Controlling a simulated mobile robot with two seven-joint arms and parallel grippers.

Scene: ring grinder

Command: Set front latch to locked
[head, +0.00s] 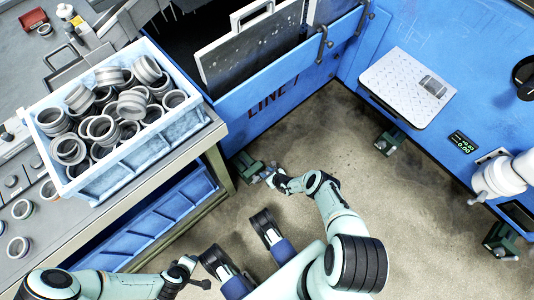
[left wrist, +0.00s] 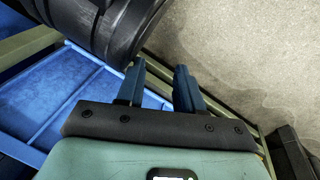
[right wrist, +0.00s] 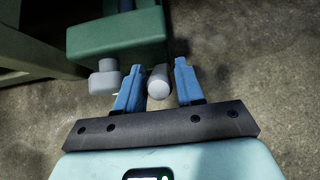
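A green latch block (head: 247,165) sits low by the floor, at the foot of the blue machine panel. It also shows at the top of the right wrist view (right wrist: 118,38), with a grey round knob (right wrist: 103,80) and a grey rounded peg (right wrist: 158,80). I cannot tell from its look whether it is locked. My right gripper (head: 270,177) is beside the latch. In the right wrist view its blue fingers (right wrist: 158,88) are open, one on each side of the peg, with a visible gap. My left gripper (head: 198,274) is open and empty in the left wrist view (left wrist: 158,88).
Similar green blocks stand under the right blue machine (head: 390,141) and at the lower right (head: 501,240). A bench (head: 205,140) carrying a blue crate (head: 95,190) of grey rings stands left of the latch. The concrete floor (head: 330,130) is clear to its right.

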